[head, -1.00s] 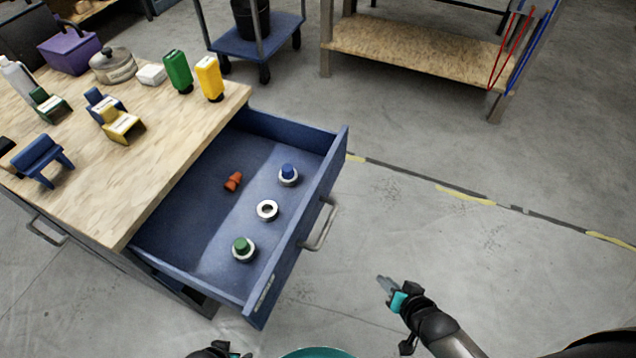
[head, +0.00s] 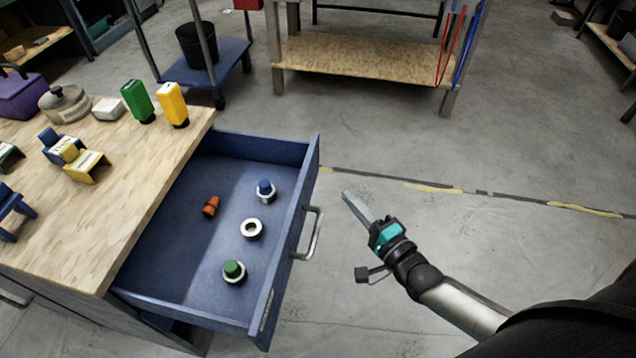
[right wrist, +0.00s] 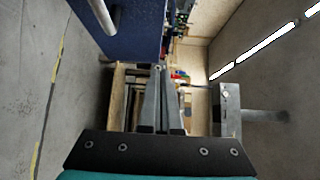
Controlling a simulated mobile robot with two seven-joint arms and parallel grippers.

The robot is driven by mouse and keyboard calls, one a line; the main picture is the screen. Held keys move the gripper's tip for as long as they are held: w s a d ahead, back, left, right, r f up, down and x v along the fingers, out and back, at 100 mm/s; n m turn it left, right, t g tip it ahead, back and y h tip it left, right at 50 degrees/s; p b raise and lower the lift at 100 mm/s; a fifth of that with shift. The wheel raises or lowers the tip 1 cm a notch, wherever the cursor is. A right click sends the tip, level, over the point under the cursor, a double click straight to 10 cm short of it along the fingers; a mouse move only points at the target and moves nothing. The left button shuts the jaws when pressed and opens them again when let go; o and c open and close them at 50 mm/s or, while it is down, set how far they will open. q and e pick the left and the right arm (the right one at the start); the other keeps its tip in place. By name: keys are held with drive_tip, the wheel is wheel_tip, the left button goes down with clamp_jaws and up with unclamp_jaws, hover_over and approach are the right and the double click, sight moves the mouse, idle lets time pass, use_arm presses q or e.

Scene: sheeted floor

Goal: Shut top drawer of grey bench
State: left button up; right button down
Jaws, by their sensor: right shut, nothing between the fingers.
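The top drawer (head: 185,285) of the grey bench is blue and pulled well out from under the wooden top (head: 130,170). Its metal bar handle (head: 314,234) is on the front panel, facing right. The panel also shows in the right wrist view (right wrist: 130,35), with the handle (right wrist: 103,18) at upper left. My right gripper (head: 350,200) is shut and empty, to the right of the handle and apart from it. In the right wrist view its fingers (right wrist: 160,95) lie together. My left gripper is not in view.
In the drawer lie an orange piece (head: 211,206), a white ring (head: 252,229), and blue-topped (head: 265,190) and green-topped (head: 234,271) pieces. Bottles, small chairs and a pot (head: 64,103) stand on the bench. The floor (head: 400,150) right of the drawer is clear.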

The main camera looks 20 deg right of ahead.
sight(308, 170)
drive_tip(key=w+a, duration=0.1)
drive_tip(key=w, duration=0.1)
drive_tip(key=w+a+b, duration=0.1)
drive_tip(key=w+a, duration=0.1)
drive_tip(key=w, duration=0.1)
drive_tip(key=w+a+b, duration=0.1)
drive_tip(key=w, duration=0.1)
drive_tip(key=shift+w+a, duration=0.2)
drive_tip(key=shift+w, duration=0.05)
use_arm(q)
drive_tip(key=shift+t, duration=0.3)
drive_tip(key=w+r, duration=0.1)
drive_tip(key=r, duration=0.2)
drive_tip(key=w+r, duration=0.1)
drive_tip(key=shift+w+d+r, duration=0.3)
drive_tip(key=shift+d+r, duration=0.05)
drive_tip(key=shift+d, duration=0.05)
use_arm(e)
drive_tip(key=shift+a, duration=0.1)
